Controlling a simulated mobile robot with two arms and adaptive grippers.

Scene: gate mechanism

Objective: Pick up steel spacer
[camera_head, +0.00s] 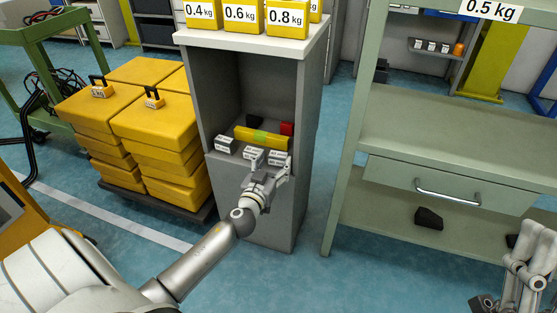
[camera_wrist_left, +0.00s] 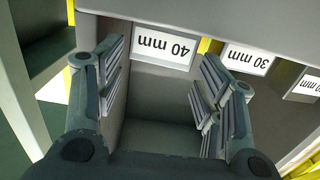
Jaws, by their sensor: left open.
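Several small grey steel spacers with white labels stand in a row on the open shelf of the grey cabinet: a left one (camera_head: 223,144), a middle one (camera_head: 253,153) and a right one (camera_head: 278,158). My left gripper (camera_head: 268,174) is open in front of the right part of this row. In the left wrist view, the upside-down "40 mm" label (camera_wrist_left: 163,46) shows between the open fingers (camera_wrist_left: 160,90); contact cannot be told. A "30 mm" label (camera_wrist_left: 247,59) lies to its right. My right gripper (camera_head: 528,268) is at the lower right, away from the spacers.
A yellow bar with a green middle (camera_head: 261,138) lies behind the spacers, near a red block (camera_head: 287,128) and a black piece (camera_head: 254,120). The cabinet's side walls (camera_head: 312,120) bound the shelf. Yellow cases (camera_head: 155,125) stand left; a green workbench (camera_head: 430,135) stands right.

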